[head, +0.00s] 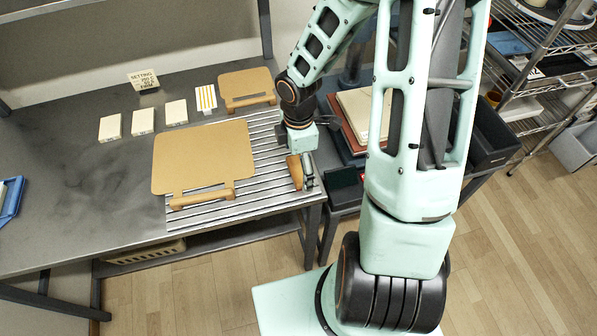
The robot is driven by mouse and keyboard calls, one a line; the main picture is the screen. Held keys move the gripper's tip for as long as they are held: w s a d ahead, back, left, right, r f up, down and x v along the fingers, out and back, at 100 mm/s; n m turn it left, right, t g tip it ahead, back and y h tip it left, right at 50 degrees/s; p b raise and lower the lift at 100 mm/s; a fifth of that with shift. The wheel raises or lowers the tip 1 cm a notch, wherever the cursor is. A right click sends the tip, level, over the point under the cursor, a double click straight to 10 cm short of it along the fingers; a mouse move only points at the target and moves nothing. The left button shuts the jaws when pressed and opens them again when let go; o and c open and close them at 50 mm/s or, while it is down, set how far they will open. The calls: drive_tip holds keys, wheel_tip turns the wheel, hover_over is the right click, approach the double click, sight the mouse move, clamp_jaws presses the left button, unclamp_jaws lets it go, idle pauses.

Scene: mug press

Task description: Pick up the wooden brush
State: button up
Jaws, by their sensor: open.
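The wooden brush (294,171) appears as a small orange-brown piece at the right end of the grey slatted rack, near the table's front right corner. My gripper (303,180) is open and reaches down right beside it. A grey finger shows just to the right of the brown piece. My gripper and wrist hide part of the brush, so I cannot tell whether the fingers touch it or stand around it.
A large tan board with a handle (203,158) lies on the slatted rack (265,205) left of my gripper. A smaller tan board (246,88) and several pale blocks (143,121) lie behind. Stacked trays (345,125) and a dark bin (490,140) stand to the right.

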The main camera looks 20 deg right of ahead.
drive_tip(key=shift+f, duration=0.5)
drive_tip(key=c, duration=1.3)
drive_tip(key=shift+o, duration=0.2)
drive_tip(key=shift+r, duration=0.25)
